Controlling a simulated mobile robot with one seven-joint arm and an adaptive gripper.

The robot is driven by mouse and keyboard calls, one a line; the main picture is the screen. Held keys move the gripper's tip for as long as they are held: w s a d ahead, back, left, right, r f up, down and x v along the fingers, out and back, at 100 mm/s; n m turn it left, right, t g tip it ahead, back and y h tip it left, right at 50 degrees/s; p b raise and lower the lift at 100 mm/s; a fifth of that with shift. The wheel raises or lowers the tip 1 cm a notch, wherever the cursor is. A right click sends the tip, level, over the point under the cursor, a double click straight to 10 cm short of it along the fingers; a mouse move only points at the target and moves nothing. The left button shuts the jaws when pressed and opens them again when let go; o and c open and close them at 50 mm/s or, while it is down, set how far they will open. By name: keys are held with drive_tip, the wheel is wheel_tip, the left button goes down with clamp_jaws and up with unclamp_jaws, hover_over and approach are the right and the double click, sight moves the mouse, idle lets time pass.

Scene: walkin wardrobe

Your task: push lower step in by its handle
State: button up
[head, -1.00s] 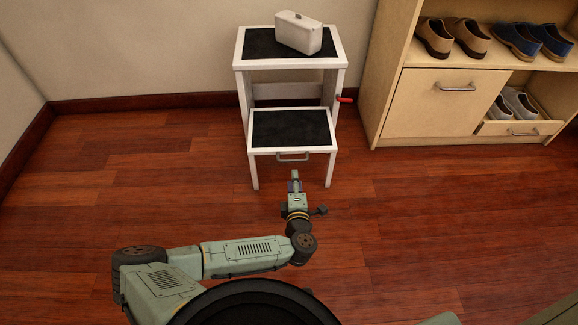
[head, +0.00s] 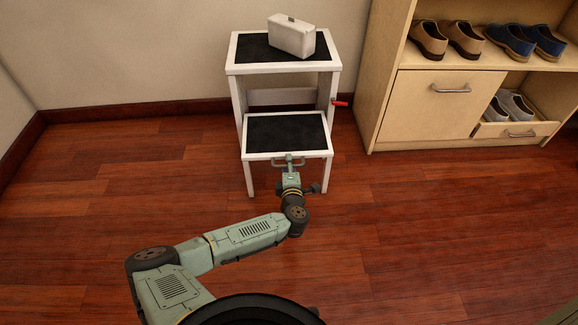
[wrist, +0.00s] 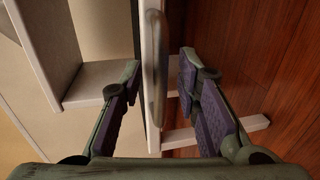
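The white step stool stands against the wall, its lower step (head: 287,130) topped with a black tread and pulled out in front of the upper step. The step's grey bar handle (head: 299,163) is on its front edge; it also shows in the wrist view (wrist: 156,65). My gripper (head: 289,165) is at the handle in the head view. In the wrist view my gripper (wrist: 158,80) is open, one finger on each side of the handle, with gaps between the fingers and the bar.
A white case (head: 291,36) sits on the upper step (head: 250,68). A red lever (head: 340,103) sticks out at the stool's right side. A shoe cabinet (head: 431,105) stands to the right, one small drawer (head: 516,134) open. The floor around is clear.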

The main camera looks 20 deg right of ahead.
clamp_jaws()
idle(0.7)
